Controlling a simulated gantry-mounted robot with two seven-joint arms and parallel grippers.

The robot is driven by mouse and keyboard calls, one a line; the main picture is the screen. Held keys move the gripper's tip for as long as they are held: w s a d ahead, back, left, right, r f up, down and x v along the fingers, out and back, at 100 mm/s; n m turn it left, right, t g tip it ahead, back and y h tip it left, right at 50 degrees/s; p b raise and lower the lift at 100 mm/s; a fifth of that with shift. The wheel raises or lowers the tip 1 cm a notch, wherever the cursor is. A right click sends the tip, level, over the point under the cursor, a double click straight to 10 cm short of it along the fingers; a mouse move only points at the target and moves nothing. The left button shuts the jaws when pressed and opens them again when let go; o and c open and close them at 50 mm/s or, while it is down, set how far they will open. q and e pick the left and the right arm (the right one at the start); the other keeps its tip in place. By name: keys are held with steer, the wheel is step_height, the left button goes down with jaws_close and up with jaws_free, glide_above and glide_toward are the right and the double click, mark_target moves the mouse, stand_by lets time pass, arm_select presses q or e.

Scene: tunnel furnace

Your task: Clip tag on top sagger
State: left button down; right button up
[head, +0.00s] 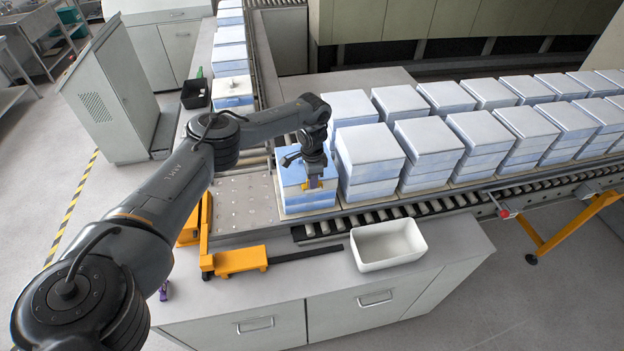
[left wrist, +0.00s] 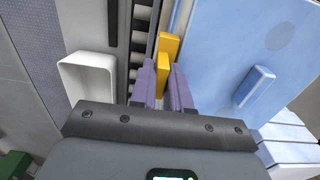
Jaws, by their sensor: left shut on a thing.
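My left gripper (head: 315,184) is shut on a yellow tag (left wrist: 165,65), which stands between its purple fingers in the left wrist view. It is at the near stack of blue-and-white saggers (head: 296,203), close to the upper part of the stack. In the left wrist view the top sagger (left wrist: 235,50) shows as a pale blue face on the right, with a small raised block on it. I cannot tell whether the tag touches the sagger. My right gripper is not in view.
An empty white bin (head: 412,262) stands on the counter in front. A yellow bracket (head: 240,261) and a dark bar lie left of it. Rows of sagger stacks (head: 430,138) fill the roller conveyor to the right. A perforated plate (head: 240,203) lies left of the near stack.

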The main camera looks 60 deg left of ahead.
arm_select(q)
steer(key=shift+f, duration=0.4)
steer(key=c, duration=1)
jaws_free()
steer(key=shift+s+f, duration=0.1)
